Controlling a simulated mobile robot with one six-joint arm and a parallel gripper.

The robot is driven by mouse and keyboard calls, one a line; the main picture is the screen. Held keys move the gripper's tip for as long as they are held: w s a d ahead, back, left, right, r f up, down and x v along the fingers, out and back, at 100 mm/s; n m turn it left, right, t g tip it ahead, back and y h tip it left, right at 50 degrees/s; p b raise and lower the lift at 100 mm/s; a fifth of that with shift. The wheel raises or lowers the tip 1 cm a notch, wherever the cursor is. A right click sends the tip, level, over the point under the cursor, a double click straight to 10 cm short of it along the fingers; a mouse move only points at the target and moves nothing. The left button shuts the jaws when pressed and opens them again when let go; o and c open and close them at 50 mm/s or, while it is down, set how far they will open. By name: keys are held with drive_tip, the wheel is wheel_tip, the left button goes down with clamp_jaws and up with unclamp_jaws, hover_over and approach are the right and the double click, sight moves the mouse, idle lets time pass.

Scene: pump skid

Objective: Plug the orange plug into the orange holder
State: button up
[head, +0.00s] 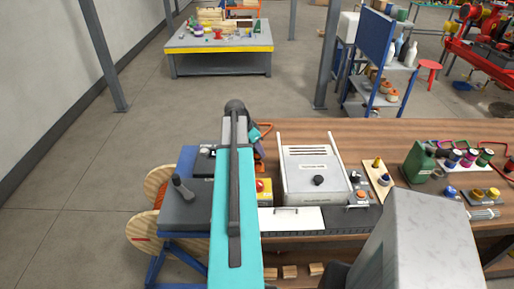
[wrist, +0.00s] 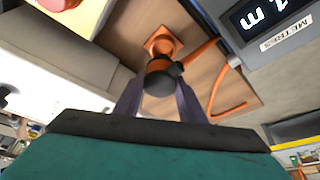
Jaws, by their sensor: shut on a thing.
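In the wrist view my gripper (wrist: 158,90) is shut on the orange plug (wrist: 158,65), which has a black rear end facing the camera. An orange cable (wrist: 214,88) runs from the plug to the right and bends down over the wooden surface. The orange holder (wrist: 165,37), a square orange base, sits on the wood just beyond the plug. The plug covers part of the holder, and I cannot tell whether they touch.
A display box marked METRES (wrist: 270,22) stands close on the right in the wrist view. A red button (wrist: 58,4) is at the upper left. In the head view a grey-white machine (head: 312,165) stands right of my arm, and a cable reel (head: 150,235) left of it.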

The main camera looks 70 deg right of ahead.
sight(257, 157)
drive_tip(key=shift+f, duration=0.75)
drive_tip(key=shift+f+b, duration=1.6)
drive_tip(key=shift+f, duration=0.15)
idle(2.2)
drive_tip(key=o, duration=1.2)
drive_tip(key=shift+o, duration=0.2)
drive_tip(key=shift+r, duration=0.15)
drive_tip(key=b+v, duration=0.3)
drive_tip(key=v, duration=1)
drive_tip(key=shift+a+r, duration=0.2)
drive_tip(key=shift+r, duration=0.1)
drive_tip(key=shift+w, duration=0.15)
